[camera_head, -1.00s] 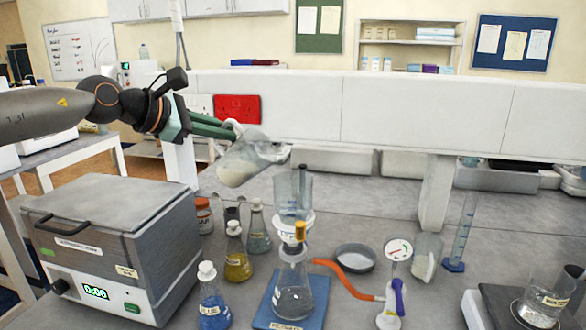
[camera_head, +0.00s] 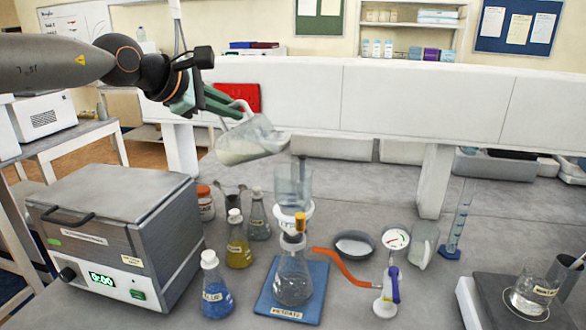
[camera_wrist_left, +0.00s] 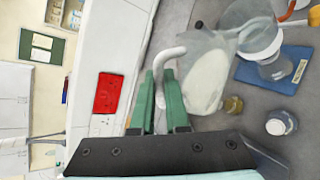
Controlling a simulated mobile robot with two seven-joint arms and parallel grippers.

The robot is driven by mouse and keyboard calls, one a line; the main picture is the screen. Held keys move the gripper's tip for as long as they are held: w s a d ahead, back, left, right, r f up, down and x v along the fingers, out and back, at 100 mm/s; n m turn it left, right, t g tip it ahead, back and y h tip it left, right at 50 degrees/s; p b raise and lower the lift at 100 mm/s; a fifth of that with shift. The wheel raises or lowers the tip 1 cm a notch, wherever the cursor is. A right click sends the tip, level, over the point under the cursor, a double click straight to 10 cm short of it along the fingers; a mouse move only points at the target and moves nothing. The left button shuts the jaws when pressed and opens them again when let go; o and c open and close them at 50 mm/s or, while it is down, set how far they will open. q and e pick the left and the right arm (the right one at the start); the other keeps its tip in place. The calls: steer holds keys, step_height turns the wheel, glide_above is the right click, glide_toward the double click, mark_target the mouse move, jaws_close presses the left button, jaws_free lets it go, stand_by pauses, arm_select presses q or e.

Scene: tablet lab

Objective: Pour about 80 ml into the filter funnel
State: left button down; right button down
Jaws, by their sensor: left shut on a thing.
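My left gripper (camera_head: 226,103) is shut on the handle of a clear jug (camera_head: 252,140) holding whitish liquid. The handle between the fingers also shows in the left wrist view (camera_wrist_left: 167,68). The jug is strongly tilted, with its mouth to the right, above and slightly left of the filter funnel (camera_head: 293,186). No stream shows at the lip. The clear funnel stands on a white collar on top of a flask (camera_head: 293,282) on a blue base. In the left wrist view the funnel (camera_wrist_left: 248,14) is right of the jug (camera_wrist_left: 208,75).
A grey box-shaped device (camera_head: 120,235) stands left. Stoppered bottles, including a blue one (camera_head: 215,285) and a yellow one (camera_head: 238,245), stand left of the flask. An orange hose (camera_head: 345,270) runs right to a gauge (camera_head: 396,239). A measuring cylinder (camera_head: 459,225) stands right.

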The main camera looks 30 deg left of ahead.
arm_select(q)
steer(key=shift+d+r+y, duration=0.2)
steer(key=shift+r+y, duration=0.05)
steer(key=shift+y, duration=0.05)
steer(key=shift+w+d+r+m+y+p, duration=0.1)
steer(key=shift+d+r+m+y+p, duration=0.2)
steer(key=shift+d+r+m+p, duration=0.15)
steer(key=shift+d, duration=0.1)
stand_by(0.5)
steer(key=shift+w+d+r+m+g+y+b, duration=0.15)
steer(key=shift+d+r+m+y+b, duration=0.2)
steer(key=shift+d, duration=0.3)
steer(key=shift+w+d+r+m+g+y+b, duration=0.1)
steer(key=shift+d+m+g+y+b, duration=0.1)
steer(key=shift+d+b, duration=0.35)
stand_by(0.4)
steer(key=shift+d+r+m+y, duration=0.3)
steer(key=shift+d+y, duration=0.05)
steer(key=shift+d, duration=0.35)
